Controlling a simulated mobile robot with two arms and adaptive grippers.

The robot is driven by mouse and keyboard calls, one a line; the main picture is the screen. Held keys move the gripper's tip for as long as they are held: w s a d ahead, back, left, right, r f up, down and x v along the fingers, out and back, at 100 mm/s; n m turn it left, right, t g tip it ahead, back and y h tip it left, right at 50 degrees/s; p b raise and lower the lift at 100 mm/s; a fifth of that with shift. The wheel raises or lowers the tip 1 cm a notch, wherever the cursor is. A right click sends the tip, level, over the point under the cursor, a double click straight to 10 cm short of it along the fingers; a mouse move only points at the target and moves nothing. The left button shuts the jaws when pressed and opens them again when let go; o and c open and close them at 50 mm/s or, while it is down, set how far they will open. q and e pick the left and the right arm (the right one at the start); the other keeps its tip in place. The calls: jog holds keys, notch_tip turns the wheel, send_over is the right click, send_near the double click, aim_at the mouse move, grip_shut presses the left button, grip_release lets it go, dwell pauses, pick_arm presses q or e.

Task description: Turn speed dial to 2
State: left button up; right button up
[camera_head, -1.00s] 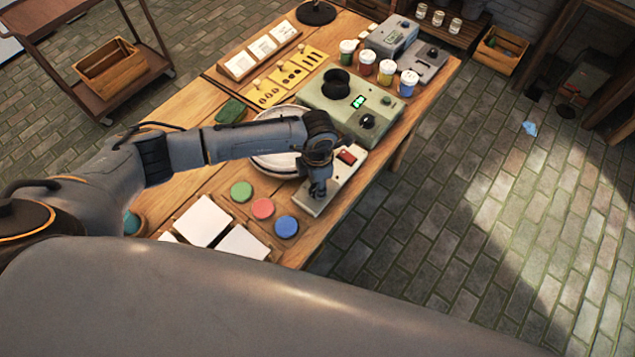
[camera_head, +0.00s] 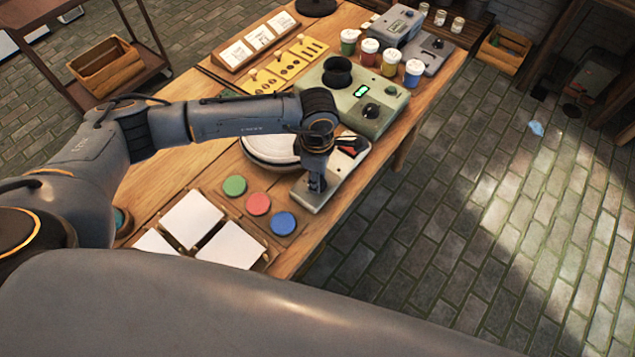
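A pale control box (camera_head: 343,178) with a red switch (camera_head: 352,146) lies on the table beside a round white plate or turntable (camera_head: 262,146). My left gripper (camera_head: 316,187) points down at the near end of this box. Any dial there is hidden by the gripper, and I cannot tell whether its fingers are open or shut or touch anything. A green-grey machine (camera_head: 340,102) behind it has a black cup-shaped part (camera_head: 338,71), a lit green display (camera_head: 361,90) and a dark knob (camera_head: 371,111). My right gripper is not in view.
Green (camera_head: 235,186), red (camera_head: 258,203) and blue (camera_head: 283,223) discs and white tiles (camera_head: 192,218) lie at the near side. Several paint jars (camera_head: 370,50) and grey devices (camera_head: 431,56) stand at the back right. Open floor (camera_head: 480,200) lies right of the table.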

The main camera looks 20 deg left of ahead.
pick_arm(q)
jog(key=m+b, duration=0.3)
jog(key=b, duration=0.1)
jog(key=shift+f+m, duration=0.2)
jog(key=shift+m, duration=0.2)
jog(key=shift+r+m+b, duration=0.15)
jog(key=shift+m+b, duration=0.55)
jog(key=shift+b, duration=0.35)
jog(key=o, duration=1.2)
jog(key=shift+c, duration=0.2)
jog(key=shift+r, duration=0.25)
notch_tip(320, 180, up, 12)
jog(key=shift+f, duration=0.2)
